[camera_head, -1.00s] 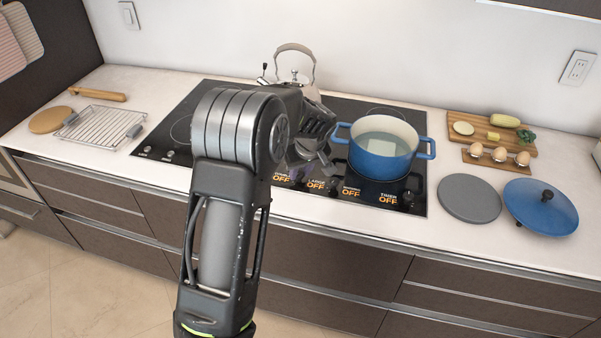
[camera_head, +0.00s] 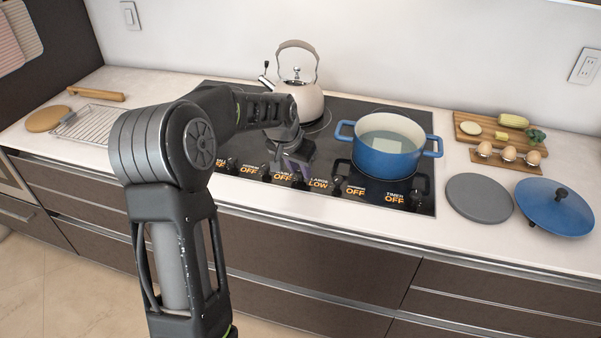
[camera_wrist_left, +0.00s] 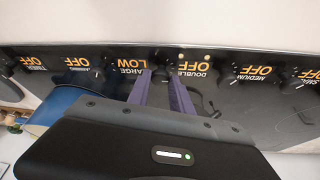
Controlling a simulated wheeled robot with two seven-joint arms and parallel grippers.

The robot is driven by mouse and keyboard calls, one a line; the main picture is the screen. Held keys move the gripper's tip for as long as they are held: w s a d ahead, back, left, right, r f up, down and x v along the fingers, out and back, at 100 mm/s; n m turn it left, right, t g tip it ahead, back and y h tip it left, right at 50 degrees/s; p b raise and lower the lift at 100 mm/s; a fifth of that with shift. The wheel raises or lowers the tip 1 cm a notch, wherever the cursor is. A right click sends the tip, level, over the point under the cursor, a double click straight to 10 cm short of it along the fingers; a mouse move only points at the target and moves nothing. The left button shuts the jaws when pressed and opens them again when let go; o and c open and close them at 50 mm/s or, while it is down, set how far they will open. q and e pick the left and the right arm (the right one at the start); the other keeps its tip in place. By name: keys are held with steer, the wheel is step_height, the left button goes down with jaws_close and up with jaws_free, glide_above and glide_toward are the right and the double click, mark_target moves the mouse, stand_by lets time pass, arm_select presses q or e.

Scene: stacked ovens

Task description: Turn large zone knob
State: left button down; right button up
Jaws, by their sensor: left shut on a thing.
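The large zone knob (camera_wrist_left: 160,80) is on the black front control strip of the cooktop, beside the label reading LARGE LOW (camera_head: 318,183). My left gripper (camera_head: 296,166) reaches down to the strip, its two purple fingers shut on this knob. In the left wrist view the fingers (camera_wrist_left: 161,84) straddle the knob between the upside-down LARGE LOW and DOUBLE OFF labels. The fingers hide most of the knob. The other readable labels say OFF. My right gripper is not in view.
A blue pot (camera_head: 388,152) stands on the cooktop (camera_head: 341,128) just right of the gripper. A kettle (camera_head: 300,92) stands behind it. A wire rack (camera_head: 96,124) lies left; a grey disc (camera_head: 478,198), blue lid (camera_head: 549,207) and egg holder (camera_head: 487,160) are right.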

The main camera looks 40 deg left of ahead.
arm_select(q)
steer(key=m+b, duration=0.1)
steer(key=m+h, duration=0.1)
steer(key=m, duration=0.1)
steer(key=shift+a+f+m+b, duration=0.1)
steer(key=shift+a+m+b, duration=0.1)
steer(key=shift+m+b, duration=0.15)
steer(key=m+h, duration=0.1)
steer(key=m, duration=0.1)
steer(key=shift+m+b, duration=0.35)
steer(key=m+g+h, duration=0.1)
steer(key=m, duration=0.1)
steer(key=shift+w+a+m, duration=0.1)
steer(key=shift+m, duration=0.2)
steer(key=shift+a+m+g+h+p, duration=0.1)
steer(key=shift+m+g+h+p, duration=0.4)
steer(key=shift+m, duration=1.1)
steer(key=c, duration=1.2)
jaws_free()
steer(key=shift+o, duration=0.2)
